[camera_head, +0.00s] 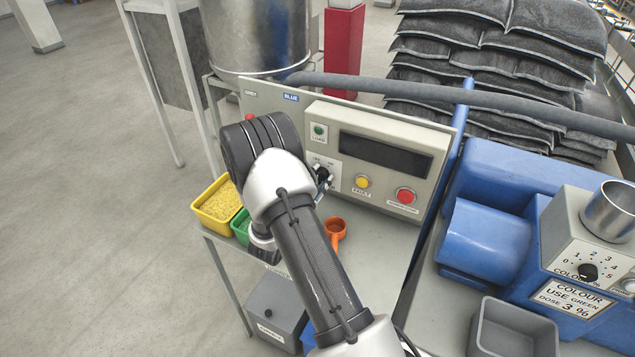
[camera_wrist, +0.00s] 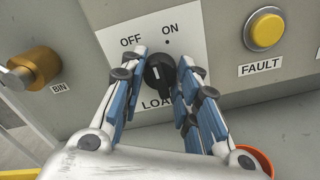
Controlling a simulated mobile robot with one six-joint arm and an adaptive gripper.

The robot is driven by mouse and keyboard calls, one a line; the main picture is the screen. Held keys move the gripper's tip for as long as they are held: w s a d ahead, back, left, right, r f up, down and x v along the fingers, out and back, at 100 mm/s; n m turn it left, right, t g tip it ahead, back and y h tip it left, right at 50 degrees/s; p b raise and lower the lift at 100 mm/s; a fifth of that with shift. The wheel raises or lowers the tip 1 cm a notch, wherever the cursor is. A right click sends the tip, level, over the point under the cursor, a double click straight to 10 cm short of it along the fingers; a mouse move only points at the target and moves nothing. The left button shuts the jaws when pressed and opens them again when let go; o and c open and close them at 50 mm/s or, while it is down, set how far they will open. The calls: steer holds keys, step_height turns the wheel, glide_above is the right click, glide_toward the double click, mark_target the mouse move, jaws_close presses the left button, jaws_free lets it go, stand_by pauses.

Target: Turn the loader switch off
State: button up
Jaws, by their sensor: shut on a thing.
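The loader switch (camera_wrist: 161,72) is a black rotary knob on a white plate with OFF at upper left, ON at the top beside a small dot, and a partly hidden LOADER label below. A white line on the knob points up, tilted somewhat left, towards OFF. My gripper (camera_wrist: 164,64) has its blue-padded fingers on both sides of the knob, shut on it. In the head view my gripper (camera_head: 322,180) is at the grey control panel (camera_head: 270,112), where my own arm hides much of the switch.
The yellow FAULT button (camera_wrist: 267,31) is right of the switch; a brass BIN fitting (camera_wrist: 32,69) is left. A red button (camera_head: 405,195) and dark display (camera_head: 385,156) are on the panel. Yellow tray (camera_head: 212,222), green tray (camera_head: 239,228) and orange scoop (camera_head: 335,233) sit below.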

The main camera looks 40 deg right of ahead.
steer(key=n, duration=0.5)
steer(key=shift+n, duration=0.3)
stand_by(0.4)
steer(key=o, duration=1.1)
steer(key=shift+c, duration=0.2)
steer(key=v, duration=1.2)
